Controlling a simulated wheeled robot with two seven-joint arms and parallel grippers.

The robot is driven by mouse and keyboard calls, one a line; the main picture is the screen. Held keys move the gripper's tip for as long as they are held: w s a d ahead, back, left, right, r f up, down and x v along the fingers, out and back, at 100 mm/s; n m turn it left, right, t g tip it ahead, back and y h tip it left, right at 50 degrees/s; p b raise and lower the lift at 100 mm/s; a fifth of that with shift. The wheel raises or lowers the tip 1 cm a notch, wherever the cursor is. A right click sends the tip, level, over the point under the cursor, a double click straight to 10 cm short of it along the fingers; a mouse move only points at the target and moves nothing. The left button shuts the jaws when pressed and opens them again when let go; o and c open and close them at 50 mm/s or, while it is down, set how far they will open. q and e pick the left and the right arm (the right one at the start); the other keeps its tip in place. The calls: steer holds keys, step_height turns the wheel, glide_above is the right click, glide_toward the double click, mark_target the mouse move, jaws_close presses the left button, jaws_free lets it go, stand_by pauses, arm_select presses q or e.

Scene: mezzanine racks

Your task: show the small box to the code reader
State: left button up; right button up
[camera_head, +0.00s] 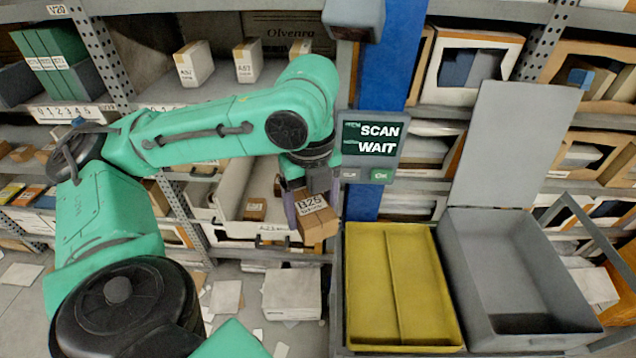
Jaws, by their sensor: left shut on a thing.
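The screen (372,138) reads SCAN WAIT and is fixed to a blue post. A grey head (353,20) sits higher on the same post, at the top of the view. The fingers are partly hidden behind the box and the wrist. My right gripper is not in view.
A yellow tray (358,285) with a divider stands right of the box, empty. Next to it is an empty grey bin (532,262) with a raised lid (513,140). Racks with cartons fill the back. Papers (292,294) litter the floor.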

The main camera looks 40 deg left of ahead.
arm_select(q)
steer(key=shift+w+d+r+p, duration=0.2)
steer(key=shift+r+p, duration=0.45)
steer(key=shift+p, duration=0.55)
steer(key=shift+w+a+f+b, duration=0.15)
steer(key=shift+w+b, duration=0.3)
steer(key=shift+w+a+f+b, duration=0.15)
steer(key=shift+w+b, duration=0.25)
steer(key=w+a, duration=0.3)
steer(key=w, duration=0.1)
steer(key=shift+w+a+r+b, duration=0.1)
steer(key=shift+a+r+b, duration=0.2)
steer(key=shift+a+b, duration=0.05)
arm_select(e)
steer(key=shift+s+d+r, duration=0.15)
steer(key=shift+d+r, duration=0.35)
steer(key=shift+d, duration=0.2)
arm_select(q)
steer(key=shift+a, duration=0.1)
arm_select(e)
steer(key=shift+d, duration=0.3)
arm_select(q)
steer(key=shift+f, duration=0.15)
